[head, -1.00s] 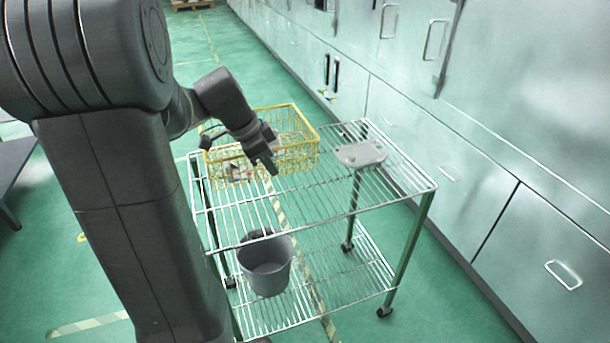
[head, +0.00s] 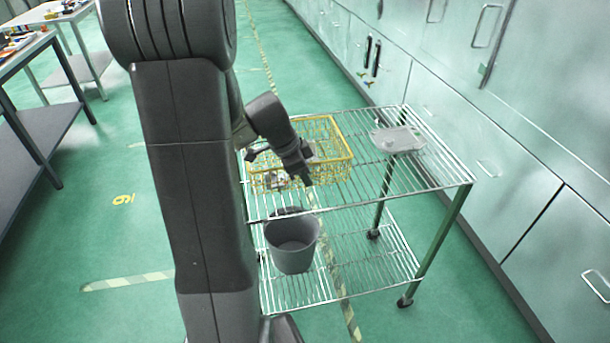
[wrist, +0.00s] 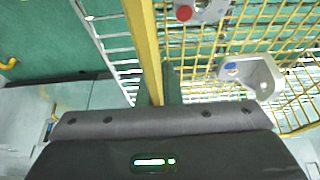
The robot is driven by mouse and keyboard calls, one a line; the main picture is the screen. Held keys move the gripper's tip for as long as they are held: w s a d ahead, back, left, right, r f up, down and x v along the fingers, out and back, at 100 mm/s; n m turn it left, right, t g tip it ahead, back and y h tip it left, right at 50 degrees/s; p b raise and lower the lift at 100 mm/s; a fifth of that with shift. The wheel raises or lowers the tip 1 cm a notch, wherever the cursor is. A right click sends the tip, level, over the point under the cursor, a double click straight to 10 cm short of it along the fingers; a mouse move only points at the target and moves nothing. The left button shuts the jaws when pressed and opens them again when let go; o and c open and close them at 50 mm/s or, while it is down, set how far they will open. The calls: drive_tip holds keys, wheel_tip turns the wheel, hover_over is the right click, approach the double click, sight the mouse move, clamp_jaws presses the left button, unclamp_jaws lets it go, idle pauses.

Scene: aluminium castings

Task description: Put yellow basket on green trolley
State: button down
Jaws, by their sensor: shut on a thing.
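The yellow wire basket (head: 343,137) is at the left part of the top shelf of the wire trolley (head: 425,185) with greenish posts. It appears level with that shelf; I cannot tell whether it bears on it or hangs just above. My gripper (head: 306,180) is shut on the basket's near rim, reaching down from the left. In the wrist view the yellow rim (wrist: 145,45) runs down to the jaws. Inside the basket are a grey casting with a red spot (wrist: 205,10) and one with a blue spot (wrist: 250,75). My arm hides part of the basket.
A grey casting (head: 398,139) lies on the right of the top shelf. A grey bucket (head: 292,245) stands on the lower shelf. Metal cabinets (head: 500,150) line the right side. Tables (head: 30,50) stand at the upper left. Green floor at the left is clear.

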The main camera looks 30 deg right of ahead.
drive_tip(key=shift+f, duration=0.1)
drive_tip(key=c, duration=1.6)
unclamp_jaws()
drive_tip(key=v, duration=1.2)
drive_tip(key=shift+a, duration=0.15)
